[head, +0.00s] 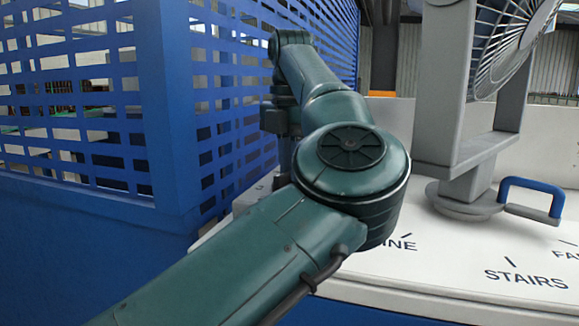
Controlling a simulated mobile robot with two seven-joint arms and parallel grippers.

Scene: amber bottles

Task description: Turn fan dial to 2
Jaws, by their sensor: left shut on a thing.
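My left arm comes in from the lower left, and its large green elbow joint fills the middle of the view. Beyond it the forearm rises and the wrist bends down to my left gripper (285,158), which is low over the left end of the white panel (470,262). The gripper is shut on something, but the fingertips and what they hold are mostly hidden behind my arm. No fan dial or number 2 can be made out. A grey fan (505,45) with a wire cage stands on the panel at the right. My right gripper is not in view.
A blue slatted fence (170,110) stands at the left, close to my arm. A blue-and-grey handle (533,187) sticks out by the fan's foot. The panel bears the lettering STAIRS (525,277) and cut-off words. Its front right part is clear.

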